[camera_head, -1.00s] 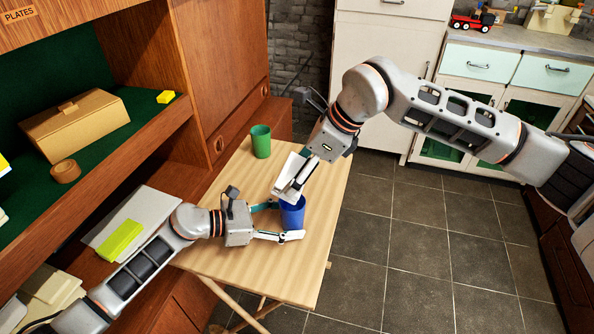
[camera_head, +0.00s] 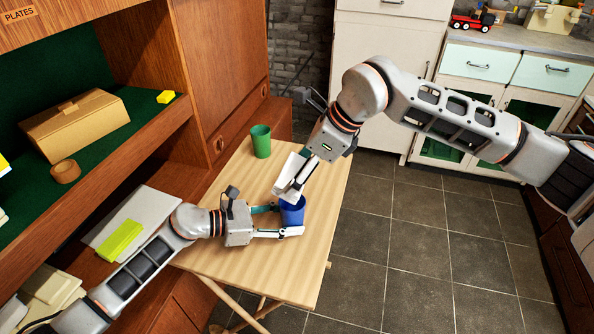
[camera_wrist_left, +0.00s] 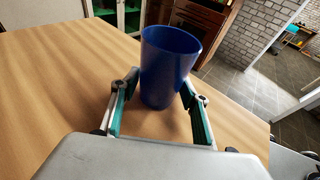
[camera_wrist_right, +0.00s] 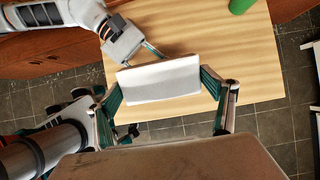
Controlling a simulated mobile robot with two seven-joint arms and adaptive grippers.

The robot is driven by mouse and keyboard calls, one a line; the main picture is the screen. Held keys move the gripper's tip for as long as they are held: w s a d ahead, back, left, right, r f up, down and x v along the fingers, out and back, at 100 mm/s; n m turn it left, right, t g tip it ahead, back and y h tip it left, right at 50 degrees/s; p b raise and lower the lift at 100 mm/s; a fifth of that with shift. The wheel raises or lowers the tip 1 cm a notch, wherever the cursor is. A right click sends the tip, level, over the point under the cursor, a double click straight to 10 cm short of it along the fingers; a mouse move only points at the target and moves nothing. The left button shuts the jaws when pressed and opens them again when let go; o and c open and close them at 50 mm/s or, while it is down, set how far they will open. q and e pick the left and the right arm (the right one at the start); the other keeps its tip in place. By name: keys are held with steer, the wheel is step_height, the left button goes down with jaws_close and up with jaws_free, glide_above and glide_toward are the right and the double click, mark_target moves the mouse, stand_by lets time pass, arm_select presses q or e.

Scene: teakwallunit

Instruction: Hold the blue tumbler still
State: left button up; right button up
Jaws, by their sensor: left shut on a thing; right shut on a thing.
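The blue tumbler (camera_head: 293,214) stands upright near the right edge of the small wooden table (camera_head: 235,245). It also shows in the left wrist view (camera_wrist_left: 168,62). My left gripper (camera_head: 285,219) is shut on it, with one finger on each side. My right gripper (camera_head: 294,180) is above and just behind the tumbler, shut on a flat white piece (camera_wrist_right: 160,80), seen between its fingers in the right wrist view. The white piece partly covers the tumbler's rim in the head view and hides the tumbler in the right wrist view. I cannot tell whether they touch.
A green cup (camera_head: 261,141) stands at the back of the table. The wall unit on the left holds a cardboard box (camera_head: 75,125), a round wooden piece (camera_head: 66,171) and a yellow block (camera_head: 166,97). The table's front is clear.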

mark_target(302, 161)
steer(key=shift+w+r+h, duration=0.35)
steer(key=shift+w+h, duration=0.15)
steer(key=r+h, duration=0.1)
steer(key=w+r+h, duration=0.1)
steer(key=w+d+r+g+h, duration=0.1)
steer(key=shift+r, duration=0.35)
steer(key=shift+d+r, duration=0.1)
steer(key=shift+r, duration=0.15)
steer(key=shift+w+f, duration=0.1)
steer(key=shift+f, duration=2.2)
